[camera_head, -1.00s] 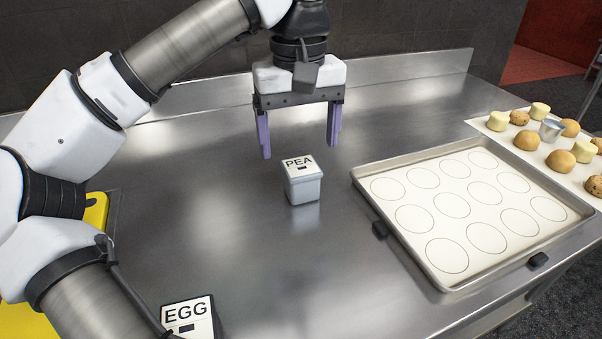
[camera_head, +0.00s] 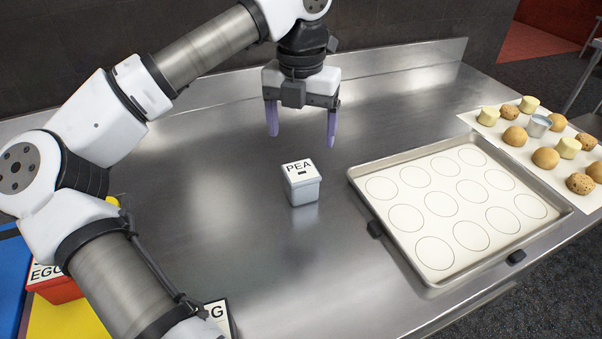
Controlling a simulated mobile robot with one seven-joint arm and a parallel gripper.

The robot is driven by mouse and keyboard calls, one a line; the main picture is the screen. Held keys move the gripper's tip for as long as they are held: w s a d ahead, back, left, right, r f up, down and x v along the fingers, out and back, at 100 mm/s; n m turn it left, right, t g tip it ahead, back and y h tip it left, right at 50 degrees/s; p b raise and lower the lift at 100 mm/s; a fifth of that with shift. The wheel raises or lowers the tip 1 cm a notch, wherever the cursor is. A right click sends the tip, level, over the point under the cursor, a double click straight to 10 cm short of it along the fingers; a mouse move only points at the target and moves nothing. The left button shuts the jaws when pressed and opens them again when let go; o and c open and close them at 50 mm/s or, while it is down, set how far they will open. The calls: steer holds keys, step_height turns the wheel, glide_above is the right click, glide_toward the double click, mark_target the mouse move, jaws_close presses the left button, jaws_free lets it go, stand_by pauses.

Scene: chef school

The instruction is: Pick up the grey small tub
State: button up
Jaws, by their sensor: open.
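The grey small tub (camera_head: 303,190) stands upright on the steel counter, near the middle of the view. Its lid carries a white label reading "PEA". My gripper (camera_head: 301,138) is open and empty, pointing down with its two purple fingers apart. It is above and behind the tub in the picture, and does not touch it.
A baking tray (camera_head: 366,207) with a sheet of printed circles lies right of the tub. Beyond it, a white sheet (camera_head: 484,130) holds several baked pieces and a small metal cup (camera_head: 537,125). A red container (camera_head: 60,291) and partly hidden label (camera_head: 218,317) are lower left. Bare counter surrounds the tub.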

mark_target(301, 171)
steer(key=f+n+p, duration=0.1)
steer(key=f+n, duration=0.1)
steer(key=w+f+n+p, duration=0.1)
steer(key=f+n, duration=0.2)
steer(key=f+n+p, duration=0.1)
steer(key=f+n, duration=0.2)
steer(key=shift+w+f, duration=0.15)
steer(key=shift+f, duration=0.1)
steer(key=shift+s+f+p, duration=0.2)
steer(key=shift+f+p, duration=1)
steer(key=shift+f, duration=1.5)
steer(key=c, duration=1.2)
